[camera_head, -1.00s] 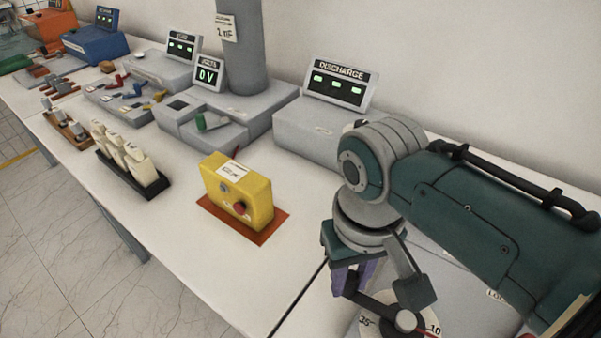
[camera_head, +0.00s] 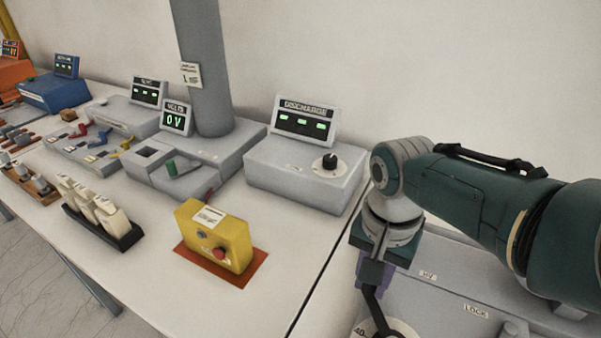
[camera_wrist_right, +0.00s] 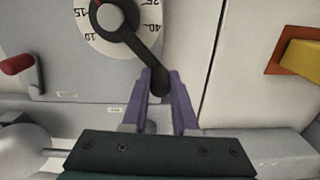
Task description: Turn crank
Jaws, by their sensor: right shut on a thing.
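The crank (camera_wrist_right: 142,45) is a black arm on a round hub over a white numbered dial (camera_wrist_right: 87,30), seen best in the right wrist view. My right gripper (camera_wrist_right: 160,88) has its purple fingers on either side of the crank's free end and is shut on it. In the head view the right gripper (camera_head: 372,280) is at the lower right, and the crank (camera_head: 375,306) runs down from it over the dial (camera_head: 402,330), partly cut off by the bottom edge. My left gripper is not in view.
A yellow box (camera_head: 213,236) with a red button stands on an orange mat left of my right gripper. Behind it are the grey DISCHARGE unit (camera_head: 300,170) with a black knob and a thick grey column (camera_head: 203,70). White table surface is clear in front.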

